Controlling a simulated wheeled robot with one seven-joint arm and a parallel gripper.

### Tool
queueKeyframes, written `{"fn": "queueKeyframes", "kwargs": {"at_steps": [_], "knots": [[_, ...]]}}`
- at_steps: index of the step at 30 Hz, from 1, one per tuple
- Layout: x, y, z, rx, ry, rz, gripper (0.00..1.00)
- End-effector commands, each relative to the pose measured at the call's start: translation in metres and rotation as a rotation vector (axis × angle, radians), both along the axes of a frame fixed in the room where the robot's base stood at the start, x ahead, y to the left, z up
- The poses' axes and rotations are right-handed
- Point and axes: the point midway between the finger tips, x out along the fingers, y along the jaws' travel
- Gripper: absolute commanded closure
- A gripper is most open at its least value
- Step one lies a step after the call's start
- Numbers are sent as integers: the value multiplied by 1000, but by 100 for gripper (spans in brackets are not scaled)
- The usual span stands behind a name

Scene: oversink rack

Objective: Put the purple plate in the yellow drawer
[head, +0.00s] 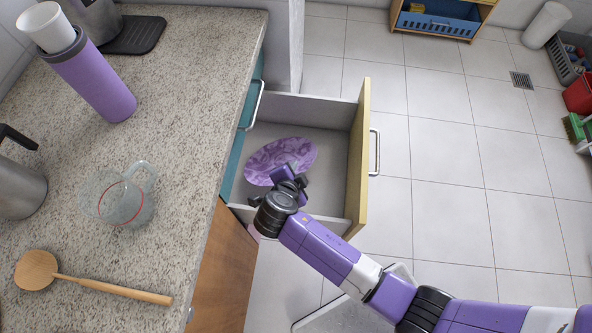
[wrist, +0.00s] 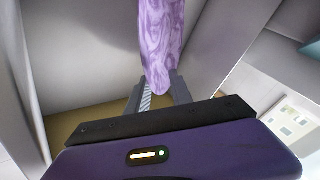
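The purple plate (head: 270,157), oval in outline and marbled, is inside the open yellow-fronted drawer (head: 358,160). In the head view, my gripper (head: 291,180) is over the drawer at the plate's lower right rim. In the wrist view, the plate (wrist: 160,40) shows narrow and steeply slanted. Its near rim lies between the two fingers of my gripper (wrist: 158,90), which appear closed on it. The plate's far end is out of the wrist frame. I cannot tell whether the plate touches the drawer floor.
A granite counter (head: 190,130) stands left of the drawer, with a purple bottle (head: 95,80), a glass jug (head: 122,200) and a wooden spoon (head: 110,289). A teal drawer front (head: 252,103) is beside the open drawer. The tiled floor (head: 450,180) to the right is mostly clear.

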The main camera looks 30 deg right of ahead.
Motion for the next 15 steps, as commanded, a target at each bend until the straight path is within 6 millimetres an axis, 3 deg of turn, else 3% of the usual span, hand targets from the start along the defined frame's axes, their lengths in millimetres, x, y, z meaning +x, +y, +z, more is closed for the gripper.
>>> {"fn": "queueKeyframes", "kwargs": {"at_steps": [8, 15], "knots": [[-5, 5, 10, -1, 0, 1, 74], [-30, 28, 43, 0, -3, 2, 74]]}}
